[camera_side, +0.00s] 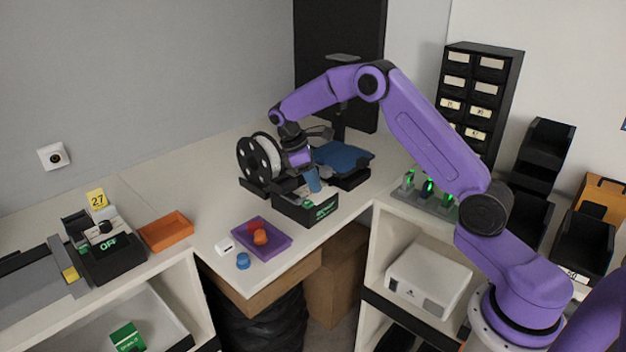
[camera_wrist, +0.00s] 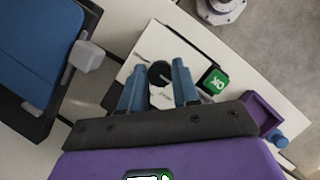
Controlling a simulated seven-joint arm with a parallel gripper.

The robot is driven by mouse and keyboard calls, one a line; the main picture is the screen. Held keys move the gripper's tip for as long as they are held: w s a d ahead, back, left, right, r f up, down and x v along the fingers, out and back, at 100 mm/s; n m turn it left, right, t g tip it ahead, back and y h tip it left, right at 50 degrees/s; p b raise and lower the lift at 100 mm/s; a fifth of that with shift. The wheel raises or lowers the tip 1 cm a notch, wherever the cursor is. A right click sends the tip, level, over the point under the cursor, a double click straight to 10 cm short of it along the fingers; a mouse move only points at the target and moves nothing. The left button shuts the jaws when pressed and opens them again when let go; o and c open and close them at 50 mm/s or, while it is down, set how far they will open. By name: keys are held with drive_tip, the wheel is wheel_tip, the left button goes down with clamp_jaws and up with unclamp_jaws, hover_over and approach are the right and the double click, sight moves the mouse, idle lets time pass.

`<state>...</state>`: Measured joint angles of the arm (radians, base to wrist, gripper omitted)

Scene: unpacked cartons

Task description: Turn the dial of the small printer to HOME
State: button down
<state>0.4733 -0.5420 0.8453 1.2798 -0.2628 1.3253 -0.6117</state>
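The small printer (camera_side: 278,183) has a black frame, a white-and-black spool and a blue bed (camera_side: 343,157). Its control box (camera_side: 297,208), with a green display, stands at the front of it. In the wrist view the dial (camera_wrist: 160,73) is a round black knob with a pointer, on a white face with small marks too blurred to read. A green OK panel (camera_wrist: 215,82) is beside it. My gripper (camera_side: 314,182) is over the box, pointing down. In the wrist view its blue fingers (camera_wrist: 159,68) are open, one on each side of the dial, with visible gaps.
A purple tray (camera_side: 279,242) with red and orange knobs lies in front of the box, near a blue knob (camera_side: 243,261) and a white block (camera_side: 225,246). A machine marked OFF (camera_side: 110,252) and an orange tray (camera_side: 166,231) are at left. Black drawers (camera_side: 482,82) stand at right.

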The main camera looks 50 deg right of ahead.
idle(0.3)
drive_tip(key=m, duration=0.2)
drive_tip(key=m+g+y, duration=0.1)
drive_tip(key=m, duration=0.1)
drive_tip(key=shift+w+m+y, duration=0.1)
drive_tip(key=shift+m+y, duration=0.2)
drive_tip(key=shift+m, duration=0.1)
drive_tip(key=m+y, duration=0.1)
drive_tip(key=m, duration=0.3)
drive_tip(key=shift+d+r+m+y, duration=0.1)
drive_tip(key=shift+d+m+y, duration=0.1)
drive_tip(key=shift+m+y, duration=0.15)
drive_tip(key=m+y, duration=0.1)
drive_tip(key=m, duration=0.3)
drive_tip(key=shift+d+y, duration=0.15)
drive_tip(key=shift+y, duration=0.2)
drive_tip(key=shift+m+t+y, duration=0.5)
drive_tip(key=shift+m+y, duration=0.1)
drive_tip(key=shift+m, duration=1.45)
drive_tip(key=shift+d, duration=0.1)
drive_tip(key=c, duration=0.8)
unclamp_jaws()
